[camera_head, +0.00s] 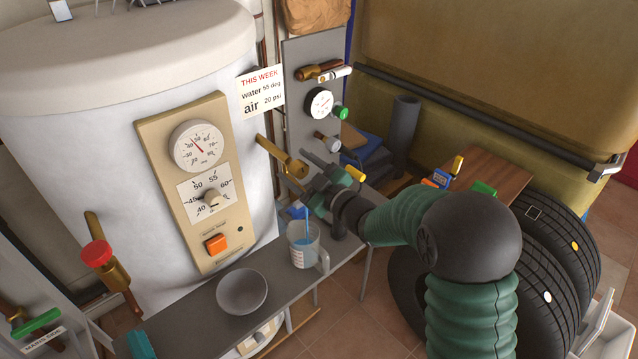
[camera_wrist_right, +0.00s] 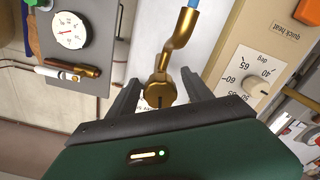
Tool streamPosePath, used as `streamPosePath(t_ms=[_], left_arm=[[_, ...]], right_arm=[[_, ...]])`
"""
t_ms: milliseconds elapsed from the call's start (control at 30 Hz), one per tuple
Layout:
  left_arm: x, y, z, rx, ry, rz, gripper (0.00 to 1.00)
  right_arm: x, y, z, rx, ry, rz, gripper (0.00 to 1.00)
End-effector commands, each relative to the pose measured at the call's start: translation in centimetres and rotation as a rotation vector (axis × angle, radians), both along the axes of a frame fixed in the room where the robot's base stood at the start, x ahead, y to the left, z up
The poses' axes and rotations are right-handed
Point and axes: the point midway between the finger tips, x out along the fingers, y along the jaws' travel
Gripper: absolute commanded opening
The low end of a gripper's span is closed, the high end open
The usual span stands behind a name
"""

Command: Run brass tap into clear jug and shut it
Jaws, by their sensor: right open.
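The brass tap (camera_head: 283,158) sticks out from the white boiler's side. My right gripper (camera_head: 304,174) is open at the tap's handle end. In the right wrist view the tap's round knob (camera_wrist_right: 160,92) lies between the two spread fingers; I cannot tell whether they touch it. A blue strip shows at the spout's mouth (camera_wrist_right: 191,8), like running water. The clear jug (camera_head: 304,252) stands upright on the grey bench below the tap, with blue in and just above it. The gripper partly hides the spout in the head view. My left gripper is out of view.
A grey bowl (camera_head: 242,291) stands left of the jug on the bench (camera_head: 190,322). A red-handled valve (camera_head: 97,254) is at the left. A grey panel with a gauge (camera_head: 320,103) stands behind the tap. Tyres (camera_head: 555,240) stand at the right.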

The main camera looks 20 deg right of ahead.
Motion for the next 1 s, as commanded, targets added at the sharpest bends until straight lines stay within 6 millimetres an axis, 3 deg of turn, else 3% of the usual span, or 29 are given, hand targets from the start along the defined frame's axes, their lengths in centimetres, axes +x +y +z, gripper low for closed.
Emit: streamPosePath(t_ms=[300, 500, 667, 1000], left_arm=[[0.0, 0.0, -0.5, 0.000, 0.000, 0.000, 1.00], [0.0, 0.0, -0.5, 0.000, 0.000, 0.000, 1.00], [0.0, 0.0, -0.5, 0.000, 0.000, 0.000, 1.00], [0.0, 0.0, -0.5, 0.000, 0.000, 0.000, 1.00]], right_arm=[[-8.6, -3.2, -0.1, 0.001, 0.001, -0.005, 0.59], [-12.6, -4.7, -0.1, 0.000, 0.002, -0.003, 0.59], [-13.8, -5.0, -0.1, 0.001, 0.002, 0.000, 0.59], [-13.8, -5.0, -0.2, 0.000, 0.002, 0.000, 0.59]])
